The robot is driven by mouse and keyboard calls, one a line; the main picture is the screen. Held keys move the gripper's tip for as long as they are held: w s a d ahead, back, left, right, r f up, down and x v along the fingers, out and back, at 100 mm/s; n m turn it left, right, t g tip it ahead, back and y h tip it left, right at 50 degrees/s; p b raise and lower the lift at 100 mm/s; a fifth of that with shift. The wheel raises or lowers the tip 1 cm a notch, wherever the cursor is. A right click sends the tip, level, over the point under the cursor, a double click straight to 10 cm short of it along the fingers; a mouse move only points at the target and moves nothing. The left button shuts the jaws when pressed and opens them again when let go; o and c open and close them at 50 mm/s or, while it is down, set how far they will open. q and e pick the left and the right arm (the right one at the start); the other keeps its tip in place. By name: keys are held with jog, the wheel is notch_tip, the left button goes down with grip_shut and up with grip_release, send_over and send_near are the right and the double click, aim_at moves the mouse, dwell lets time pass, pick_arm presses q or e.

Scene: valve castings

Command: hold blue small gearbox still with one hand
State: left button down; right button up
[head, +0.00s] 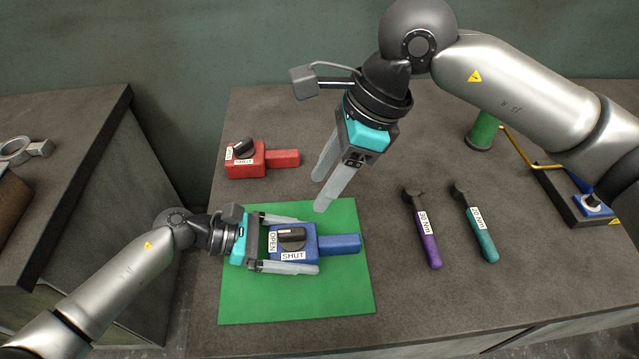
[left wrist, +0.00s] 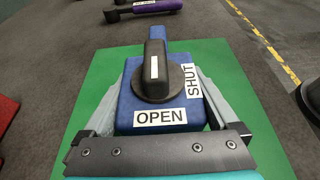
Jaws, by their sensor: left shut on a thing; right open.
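The blue small gearbox (head: 314,243) lies on a green mat (head: 335,297), with a black knob on top and labels reading OPEN and SHUT. Its narrower blue end points right in the head view. My left gripper (head: 290,244) is shut on it, one finger along each side of the body. My right gripper (head: 326,190) is open and empty, above the table between the gearbox and the red gearbox.
A red gearbox (head: 245,160) lies behind the mat. A purple-handled wrench (head: 431,238) and a teal-handled wrench (head: 482,234) lie to the right. The table between mat and wrenches is clear.

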pick_arm(q)
grip_release()
jog(key=shift+a, duration=0.1)
